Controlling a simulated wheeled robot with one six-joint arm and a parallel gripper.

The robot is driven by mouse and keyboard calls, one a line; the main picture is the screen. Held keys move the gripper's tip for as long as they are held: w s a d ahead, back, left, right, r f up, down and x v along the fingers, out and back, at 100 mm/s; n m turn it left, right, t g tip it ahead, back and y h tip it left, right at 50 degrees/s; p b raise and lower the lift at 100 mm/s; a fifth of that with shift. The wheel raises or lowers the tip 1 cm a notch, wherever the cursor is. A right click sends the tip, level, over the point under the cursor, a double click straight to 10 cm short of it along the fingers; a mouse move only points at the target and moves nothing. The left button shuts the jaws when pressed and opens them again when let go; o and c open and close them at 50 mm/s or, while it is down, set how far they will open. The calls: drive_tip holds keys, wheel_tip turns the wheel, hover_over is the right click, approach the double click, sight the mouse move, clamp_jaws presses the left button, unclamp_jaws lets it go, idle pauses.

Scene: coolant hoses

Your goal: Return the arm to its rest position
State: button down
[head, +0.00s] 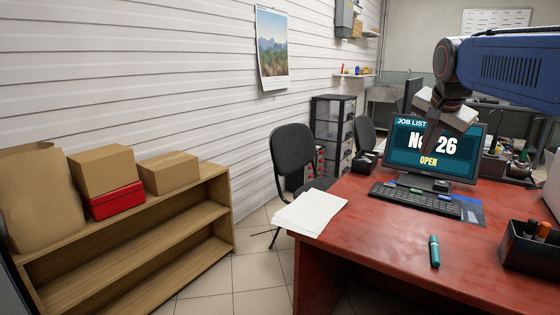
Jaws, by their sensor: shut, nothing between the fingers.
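My arm reaches in from the upper right of the head view, a blue link ending in a dark wrist. My gripper (431,138) hangs from that wrist and points down in front of the monitor (457,158), covering part of its screen. The gripper is shut and holds nothing. It is above the red desk (375,230), over the back of the keyboard (415,199). I cannot tell how far the fingertips are from the monitor. The monitor screen reads "JOB LIST", a number ending in 26 and "OPEN".
A teal marker (434,251), white papers (309,212) and a black pen holder (530,250) are on the desk. A black chair (293,152) stands behind it. A wooden shelf (130,255) with boxes is at left.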

drive_tip(key=s+a+f+n, duration=0.3)
drive_tip(key=s+f, duration=0.6)
drive_tip(key=s, duration=0.1)
drive_tip(key=s+a+f+n+g+y, duration=0.1)
drive_tip(key=s+a+f+n, duration=0.2)
drive_tip(key=s+f, duration=0.6)
drive_tip(key=s+a+f+n+y, duration=0.1)
drive_tip(key=s+a+f+n, duration=0.2)
drive_tip(key=s+f, duration=0.6)
drive_tip(key=shift+s+a+n+g, duration=0.15)
drive_tip(key=shift+s+n+g, duration=0.25)
drive_tip(key=shift+s+n, duration=0.55)
drive_tip(key=shift+w, duration=0.1)
